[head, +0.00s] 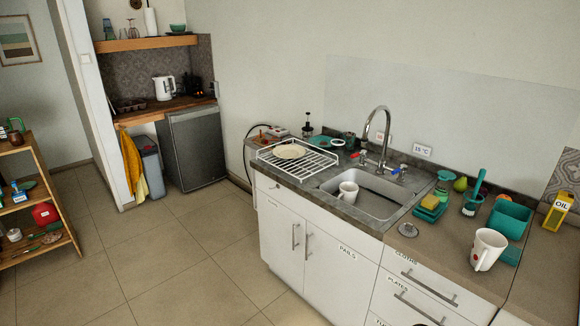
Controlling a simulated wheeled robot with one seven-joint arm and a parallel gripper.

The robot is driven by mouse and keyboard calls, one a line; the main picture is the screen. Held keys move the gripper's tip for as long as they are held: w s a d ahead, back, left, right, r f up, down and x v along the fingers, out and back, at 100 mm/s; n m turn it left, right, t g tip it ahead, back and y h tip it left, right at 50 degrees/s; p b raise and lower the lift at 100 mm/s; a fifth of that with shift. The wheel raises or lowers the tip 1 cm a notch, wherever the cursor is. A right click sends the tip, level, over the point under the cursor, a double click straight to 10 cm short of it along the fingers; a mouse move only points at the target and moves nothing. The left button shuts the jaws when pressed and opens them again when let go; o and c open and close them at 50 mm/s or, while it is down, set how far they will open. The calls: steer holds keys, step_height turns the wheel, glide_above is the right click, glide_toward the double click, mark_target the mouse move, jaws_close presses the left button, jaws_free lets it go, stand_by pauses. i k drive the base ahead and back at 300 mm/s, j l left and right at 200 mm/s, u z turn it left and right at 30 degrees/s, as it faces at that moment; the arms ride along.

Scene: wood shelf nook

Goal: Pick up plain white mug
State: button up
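A white mug (348,192) with no marking that I can make out is at the left front of the sink (383,204), and its lower part is close to the sink's front wall. I cannot tell exactly what it rests on. A second white mug (488,249) with a small red mark low on its side stands on the counter to the right. My gripper is not in view.
A white wire rack (297,160) with a plate (289,151) is left of the sink. The tall faucet (377,128) rises behind it. Sponges (429,208), a brush (474,196), a teal container (509,219) and an oil carton (558,211) crowd the right. Floor is clear at left front.

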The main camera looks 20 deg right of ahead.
mark_target(346, 199)
steer(key=i+u, duration=0.15)
steer(key=i, duration=0.6)
steer(key=i+u, duration=0.2)
steer(key=i, duration=0.5)
steer(key=i+z, duration=0.4)
steer(key=i+j+z, duration=0.1)
steer(key=i+z, duration=0.55)
steer(key=z, duration=0.15)
steer(key=i+z, duration=0.25)
steer(key=z, duration=0.2)
steer(key=i+j+z, duration=0.1)
steer(key=i+z, duration=0.15)
steer(key=z, duration=0.15)
